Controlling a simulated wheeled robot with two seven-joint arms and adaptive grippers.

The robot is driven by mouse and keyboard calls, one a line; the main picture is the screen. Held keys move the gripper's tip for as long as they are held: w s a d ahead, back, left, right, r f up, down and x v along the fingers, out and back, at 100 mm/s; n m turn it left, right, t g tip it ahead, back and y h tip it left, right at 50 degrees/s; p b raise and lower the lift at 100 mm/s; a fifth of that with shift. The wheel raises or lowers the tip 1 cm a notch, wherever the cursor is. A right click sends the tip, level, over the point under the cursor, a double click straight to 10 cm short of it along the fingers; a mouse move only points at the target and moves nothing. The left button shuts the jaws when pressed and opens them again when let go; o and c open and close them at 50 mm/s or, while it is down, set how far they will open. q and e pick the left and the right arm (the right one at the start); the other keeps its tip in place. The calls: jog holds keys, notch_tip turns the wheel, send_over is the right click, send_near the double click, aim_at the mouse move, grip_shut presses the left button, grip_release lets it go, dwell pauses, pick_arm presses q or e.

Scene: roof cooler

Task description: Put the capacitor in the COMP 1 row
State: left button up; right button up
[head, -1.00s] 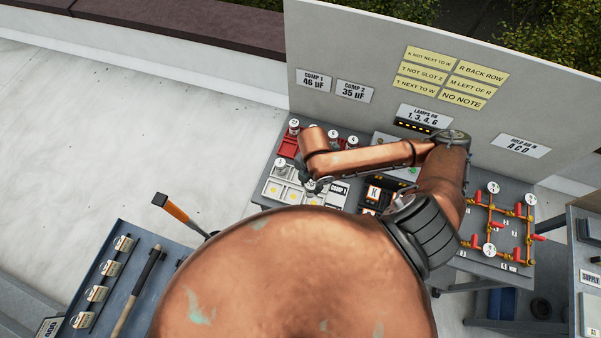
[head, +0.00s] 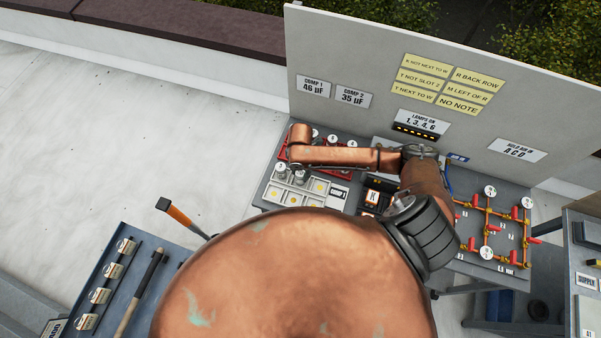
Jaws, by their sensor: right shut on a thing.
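A capacitor holder of pale squares with yellow dots (head: 319,187) lies at the left of the bench, with a row label (head: 338,193) at its right end. A silver capacitor (head: 281,172) stands upright at the holder's back left. Right beside it is a second silver capacitor (head: 300,176), under my right gripper (head: 298,168). My right gripper is shut on this second capacitor. My wrist hides the fingertips, and I cannot tell if the capacitor's base touches the holder. My left gripper is out of view.
A red rack (head: 284,146) with several capacitors stands behind my right forearm, partly hidden. A board carries the COMP 1, 46 µF sign (head: 313,85). A dark block (head: 378,190) and red-valved pipes (head: 488,222) lie to the right. A tool tray (head: 140,262) is at front left.

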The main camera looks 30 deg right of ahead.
jog(key=shift+f, duration=0.25)
jog(key=shift+f, duration=0.1)
jog(key=o, duration=1.2)
notch_tip(320, 180, up, 12)
jog(key=b, duration=0.1)
